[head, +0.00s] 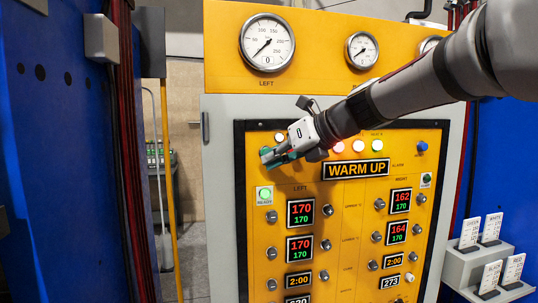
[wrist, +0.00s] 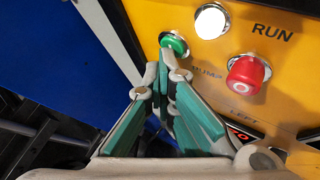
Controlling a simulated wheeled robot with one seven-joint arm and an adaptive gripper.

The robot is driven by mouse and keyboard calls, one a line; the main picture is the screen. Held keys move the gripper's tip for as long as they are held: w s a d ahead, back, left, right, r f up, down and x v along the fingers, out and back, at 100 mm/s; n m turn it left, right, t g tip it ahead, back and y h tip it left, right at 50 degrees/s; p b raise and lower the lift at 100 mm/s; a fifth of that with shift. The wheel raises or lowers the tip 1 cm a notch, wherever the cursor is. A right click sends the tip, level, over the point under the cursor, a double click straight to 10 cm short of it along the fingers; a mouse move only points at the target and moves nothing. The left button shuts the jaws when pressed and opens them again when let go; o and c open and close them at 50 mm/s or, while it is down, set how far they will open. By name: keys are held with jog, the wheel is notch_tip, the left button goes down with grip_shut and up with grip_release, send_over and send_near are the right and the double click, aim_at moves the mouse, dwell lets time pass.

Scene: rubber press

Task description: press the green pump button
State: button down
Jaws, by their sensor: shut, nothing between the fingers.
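The green pump button (wrist: 174,43) shows in the wrist view on the yellow panel, in a silver ring, with the PUMP label partly hidden by my fingers. My gripper (wrist: 165,72) is shut and empty, its fingertips right at the lower edge of the button. I cannot tell if they touch it. In the head view my gripper (head: 270,157) is at the upper left of the control panel (head: 345,230), and it hides the button there.
A red button (wrist: 248,72) sits right of the green one, and a lit white lamp (wrist: 211,21) marked RUN is above. The WARM UP display (head: 356,169) and a lit READY button (head: 264,194) are lower on the panel. Gauges (head: 267,41) are above.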

jog(key=shift+s, duration=0.1)
jog(key=shift+s+d+p, duration=0.2)
jog(key=shift+s+p, duration=0.1)
jog(key=shift+s, duration=0.25)
jog(key=shift+s+d+p, duration=0.2)
jog(key=shift+s+p, duration=0.1)
jog(key=shift+s, duration=0.25)
jog(key=shift+s, duration=0.1)
jog(key=s+p, duration=0.1)
jog(key=s, duration=0.1)
jog(key=s+d+p, duration=0.1)
jog(key=s, duration=0.1)
jog(key=shift+s+d, duration=0.2)
jog(key=shift+s, duration=0.15)
